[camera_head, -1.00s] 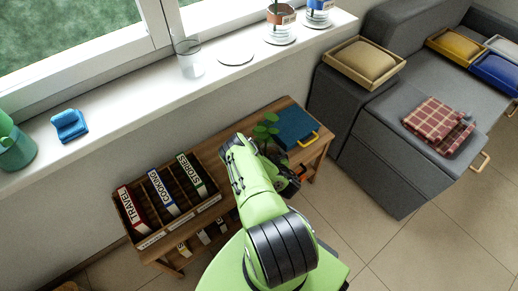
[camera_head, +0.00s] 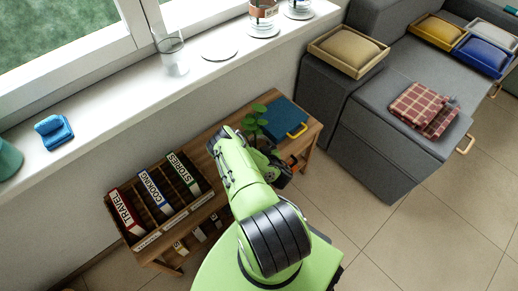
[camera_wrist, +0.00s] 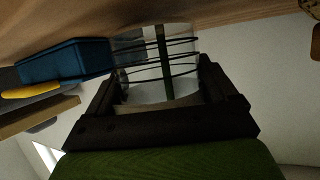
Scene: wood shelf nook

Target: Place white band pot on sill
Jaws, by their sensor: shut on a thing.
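The arm hides most of the pot there. The white sill (camera_head: 110,98) runs along the window, with an empty round disc (camera_head: 219,49) on it.
On the sill, a clear glass (camera_head: 172,55) stands left of the disc and a terracotta pot (camera_head: 263,14) right of it. A blue holder (camera_head: 53,132) is at far left. The table holds a book crate (camera_head: 150,237) and a blue box (camera_head: 284,117). A grey sofa (camera_head: 380,150) is at right.

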